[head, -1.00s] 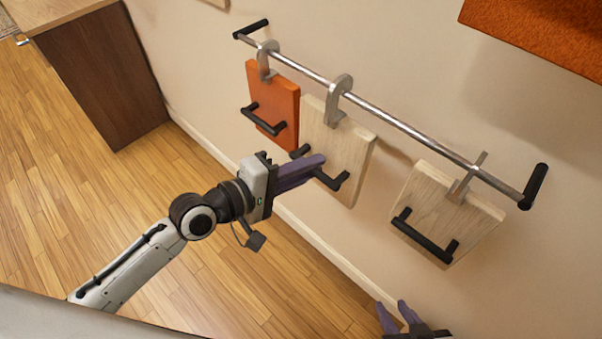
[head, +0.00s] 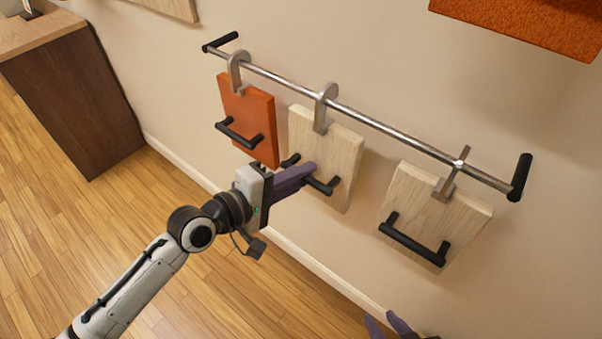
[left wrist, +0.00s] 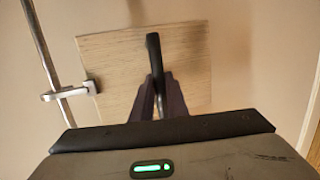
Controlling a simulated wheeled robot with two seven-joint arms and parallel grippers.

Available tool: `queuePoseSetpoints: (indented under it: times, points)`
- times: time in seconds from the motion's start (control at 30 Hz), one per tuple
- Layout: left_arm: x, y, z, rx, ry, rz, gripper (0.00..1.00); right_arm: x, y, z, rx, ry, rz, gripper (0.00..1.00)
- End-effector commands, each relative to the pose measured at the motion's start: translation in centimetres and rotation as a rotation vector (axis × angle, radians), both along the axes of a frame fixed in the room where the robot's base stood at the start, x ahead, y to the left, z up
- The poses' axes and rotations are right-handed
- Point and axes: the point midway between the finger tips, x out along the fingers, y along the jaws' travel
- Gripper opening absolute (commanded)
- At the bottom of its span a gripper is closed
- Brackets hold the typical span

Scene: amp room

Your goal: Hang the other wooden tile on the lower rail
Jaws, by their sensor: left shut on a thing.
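A pale wooden tile (head: 334,160) is at the middle of the metal rail (head: 390,129). Its metal hook (head: 325,105) appears to loop over the rail. My left gripper (head: 307,176) is shut on this tile's black handle, which also shows in the left wrist view (left wrist: 154,55). That view also shows the tile (left wrist: 115,58) and its hook (left wrist: 70,92) at the rail (left wrist: 46,65). Another pale wooden tile (head: 440,208) hangs at the rail's right end, slightly tilted. My right gripper (head: 387,324) is at the bottom edge, fingers apart, partly cut off.
An orange tile (head: 246,110) with a black handle hangs on the rail left of the middle tile. An orange panel (head: 530,22) is on the wall at top right. A brown cabinet (head: 75,100) stands at left. The wood floor between is clear.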

Motion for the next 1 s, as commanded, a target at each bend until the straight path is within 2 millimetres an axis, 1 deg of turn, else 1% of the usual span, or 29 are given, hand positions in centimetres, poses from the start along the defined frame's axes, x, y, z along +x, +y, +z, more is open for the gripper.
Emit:
queuePoseSetpoints:
  times: [0.3, 0.33, 0.43, 0.47, 0.67, 0.7, 0.8, 0.87, 1.0]
  points:
    - [0.1, 0.0, 0.2, -0.004, -0.006, 0.001, 0.0, 0.2, 0.1, 0.3, 0.002, -0.007, 0.0, 0.31]
    - [0.1, 0.0, 0.2, -0.004, -0.006, 0.001, 0.15, 0.2, 0.1, 0.3, 0.002, -0.007, 0.0, 0.31]
    - [0.1, 0.0, 0.2, -0.004, -0.006, 0.001, 0.32, 0.2, 0.1, 0.3, 0.003, -0.007, -0.001, 0.31]
    - [0.1, 0.0, 0.2, -0.004, -0.006, 0.001, 0.35, 0.2, 0.1, 0.3, 0.003, -0.007, -0.001, 0.31]
    - [0.0, 0.0, 0.1, -0.002, -0.003, 0.001, 0.35, 0.2, 0.1, 0.2, 0.003, -0.006, -0.001, 0.31]
    - [-0.1, 0.0, -0.3, 0.003, 0.003, 0.0, 0.35, 0.1, 0.1, 0.2, 0.003, -0.005, 0.0, 0.31]
    - [-0.3, 0.3, -0.2, 0.002, 0.002, 0.0, 0.35, 0.0, 0.1, 0.1, 0.002, -0.003, 0.0, 0.31]
    - [-0.6, 0.7, 0.0, 0.002, 0.001, 0.001, 0.35, 0.0, 0.1, 0.0, 0.002, 0.0, -0.001, 0.31]
    - [-2.3, 2.2, 0.6, 0.003, 0.002, 0.0, 0.35, -0.1, 0.0, 0.2, 0.002, 0.001, -0.001, 0.31]
